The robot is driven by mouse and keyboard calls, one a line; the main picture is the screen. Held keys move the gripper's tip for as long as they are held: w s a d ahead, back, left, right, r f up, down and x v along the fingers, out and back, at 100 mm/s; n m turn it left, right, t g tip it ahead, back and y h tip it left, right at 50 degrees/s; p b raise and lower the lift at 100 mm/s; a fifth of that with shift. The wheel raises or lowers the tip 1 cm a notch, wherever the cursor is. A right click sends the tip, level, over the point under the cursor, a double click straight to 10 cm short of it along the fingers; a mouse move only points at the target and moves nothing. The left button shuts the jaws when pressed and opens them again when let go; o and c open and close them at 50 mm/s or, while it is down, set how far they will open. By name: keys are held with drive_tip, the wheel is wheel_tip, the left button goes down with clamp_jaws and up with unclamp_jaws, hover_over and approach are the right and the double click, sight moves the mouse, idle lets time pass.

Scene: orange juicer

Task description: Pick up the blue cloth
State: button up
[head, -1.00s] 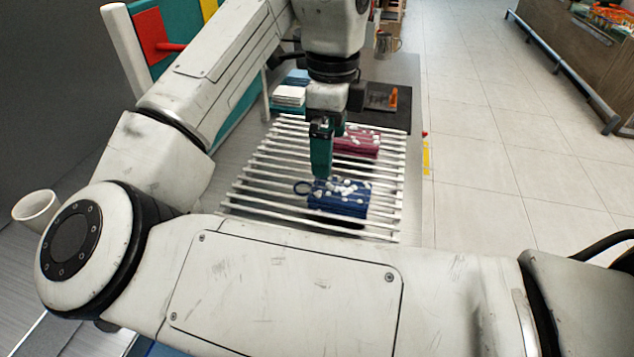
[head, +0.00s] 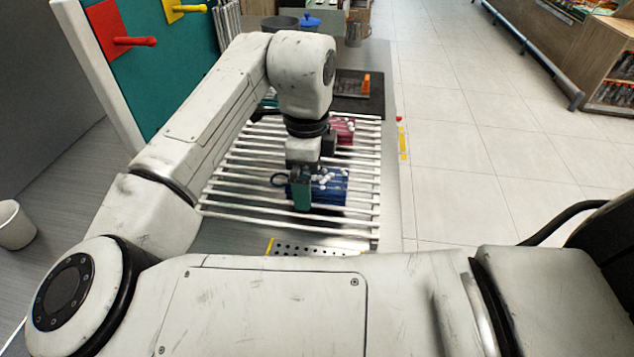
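The blue cloth (head: 329,188) lies folded on the white slatted rack (head: 240,165), with several white bits on top and a dark loop at its left. My gripper (head: 301,205), with teal fingers, points down at the cloth's left part and overlaps it in the head view. I cannot tell whether it touches the cloth, or whether the fingers are open or shut, since they show edge-on. Part of the cloth is hidden behind the fingers.
A dark red cloth (head: 342,131) lies farther back on the rack, partly hidden by my arm. A black tray (head: 358,90) with an orange item is behind it. A perforated metal plate (head: 315,249) is in front. A teal board with red and yellow pegs (head: 165,70) stands at left.

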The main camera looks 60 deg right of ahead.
drive_tip(key=c, duration=1)
drive_tip(key=shift+c, duration=0.2)
drive_tip(key=shift+r, duration=0.1)
drive_tip(key=shift+r, duration=0.45)
drive_tip(key=shift+c, duration=0.6)
wheel_tip(320, 180, up, 2)
drive_tip(key=shift+r, duration=0.2)
drive_tip(key=s+r, duration=0.3)
drive_tip(key=s+d+r, duration=0.1)
drive_tip(key=r, duration=0.1)
drive_tip(key=shift+s+p, duration=0.25)
drive_tip(key=shift+p, duration=0.15)
drive_tip(key=s+d+r, duration=0.1)
drive_tip(key=s+r, duration=0.3)
drive_tip(key=s, duration=0.5)
drive_tip(key=shift+s+r, duration=0.2)
drive_tip(key=shift+r, duration=0.1)
